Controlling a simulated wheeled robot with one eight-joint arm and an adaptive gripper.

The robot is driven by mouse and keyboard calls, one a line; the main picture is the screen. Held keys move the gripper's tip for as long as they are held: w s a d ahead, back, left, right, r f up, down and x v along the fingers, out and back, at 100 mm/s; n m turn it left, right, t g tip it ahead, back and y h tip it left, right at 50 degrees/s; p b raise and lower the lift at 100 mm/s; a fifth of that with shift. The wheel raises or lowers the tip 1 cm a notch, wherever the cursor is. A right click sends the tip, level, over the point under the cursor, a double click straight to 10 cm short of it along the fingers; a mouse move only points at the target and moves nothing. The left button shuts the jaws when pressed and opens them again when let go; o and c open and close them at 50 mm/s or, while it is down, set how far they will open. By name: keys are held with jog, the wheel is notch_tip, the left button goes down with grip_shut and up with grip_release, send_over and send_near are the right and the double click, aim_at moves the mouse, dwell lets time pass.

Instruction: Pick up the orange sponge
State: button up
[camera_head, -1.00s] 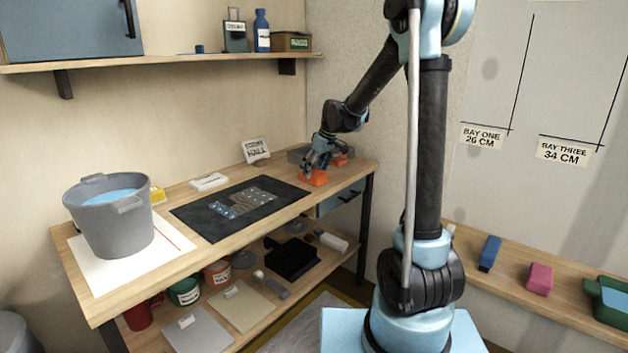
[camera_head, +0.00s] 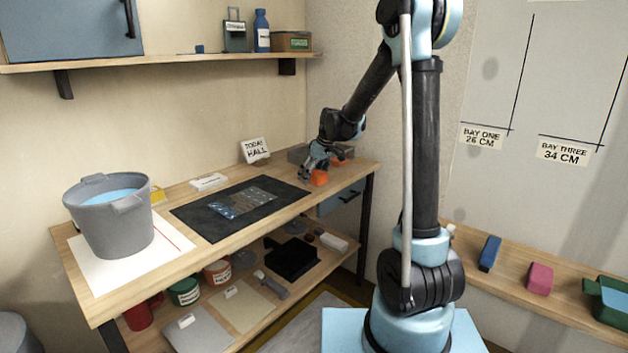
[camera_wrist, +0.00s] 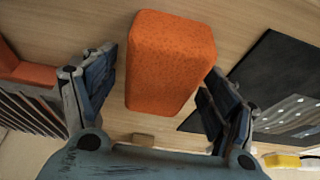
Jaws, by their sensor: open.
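The orange sponge (camera_wrist: 170,62) is a speckled block lying on the wooden bench top in the wrist view. In the head view the sponge (camera_head: 320,178) shows near the right end of the bench, partly hidden by the gripper. My gripper (camera_wrist: 155,92) is open, with one finger to each side of the sponge in the wrist view. Gaps show between both fingers and the sponge there. In the head view my gripper (camera_head: 308,170) is low over the bench at the sponge's left side.
A second orange item (camera_wrist: 28,70) lies beside a grey ribbed object (camera_wrist: 28,112). A dark mat (camera_head: 195,220) lies left of the sponge, with a grey bucket (camera_head: 112,232) farther left. A small sign (camera_head: 255,150) stands behind, near the wall.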

jog(key=shift+f, duration=0.1)
jog(key=c, duration=1.1)
jog(key=shift+c, duration=0.2)
notch_tip(320, 180, up, 11)
jog(key=shift+f, duration=0.2)
jog(key=o, duration=0.5)
jog(key=shift+c, duration=0.2)
jog(key=c, duration=0.5)
